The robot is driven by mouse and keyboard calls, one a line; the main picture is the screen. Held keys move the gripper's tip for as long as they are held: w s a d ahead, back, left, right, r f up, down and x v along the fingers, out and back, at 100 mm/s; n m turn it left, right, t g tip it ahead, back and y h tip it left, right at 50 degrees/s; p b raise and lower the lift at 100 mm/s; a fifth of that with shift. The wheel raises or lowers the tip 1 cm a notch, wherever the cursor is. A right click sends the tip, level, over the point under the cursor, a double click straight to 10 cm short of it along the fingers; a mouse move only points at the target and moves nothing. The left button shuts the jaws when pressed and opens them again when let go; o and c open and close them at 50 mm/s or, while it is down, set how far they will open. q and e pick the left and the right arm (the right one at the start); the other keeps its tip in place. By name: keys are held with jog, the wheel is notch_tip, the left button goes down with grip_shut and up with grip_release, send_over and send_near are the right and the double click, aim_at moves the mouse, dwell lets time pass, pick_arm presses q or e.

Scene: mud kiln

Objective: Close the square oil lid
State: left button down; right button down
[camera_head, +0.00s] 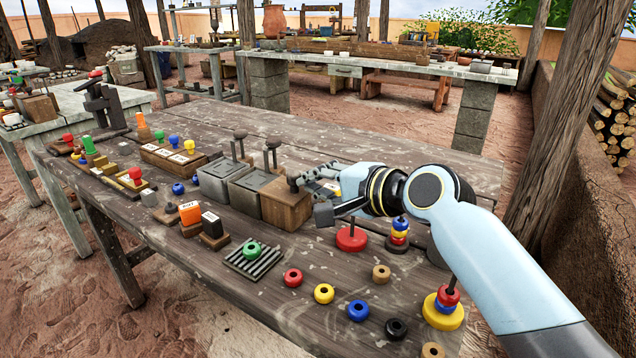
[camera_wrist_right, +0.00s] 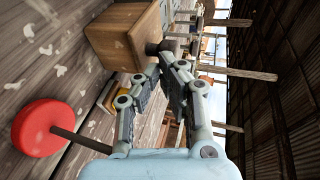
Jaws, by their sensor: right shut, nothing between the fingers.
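My right gripper (camera_head: 306,184) reaches in from the right over a square brown wooden box (camera_head: 287,212) on the table. Its fingers are shut and empty beside a dark knob (camera_head: 293,184) at the box's top. In the right wrist view, the fingertips (camera_wrist_right: 165,58) are close to the dark knob (camera_wrist_right: 153,48) on the wooden box (camera_wrist_right: 124,36); I cannot tell whether they touch. Two grey boxes (camera_head: 216,185) with dark stemmed knobs (camera_head: 240,137) stand left of the wooden box. No label shows which lid is the oil one. My left gripper is out of view.
A red disc with a peg (camera_head: 351,240) stands right of the wooden box, also seen in the right wrist view (camera_wrist_right: 38,128). Coloured rings, such as a yellow one (camera_head: 324,293), lie in front. A ridged grey rack (camera_head: 252,263) holds a green ring. The table's back right is bare.

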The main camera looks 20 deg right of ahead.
aim_at(277, 183)
jog(key=w+a, duration=0.2)
jog(key=w, duration=0.1)
jog(key=w+a, duration=0.3)
jog(key=shift+w+a+r+p, duration=0.1)
jog(key=shift+w+a+p, duration=0.1)
jog(key=shift+w+p, duration=0.15)
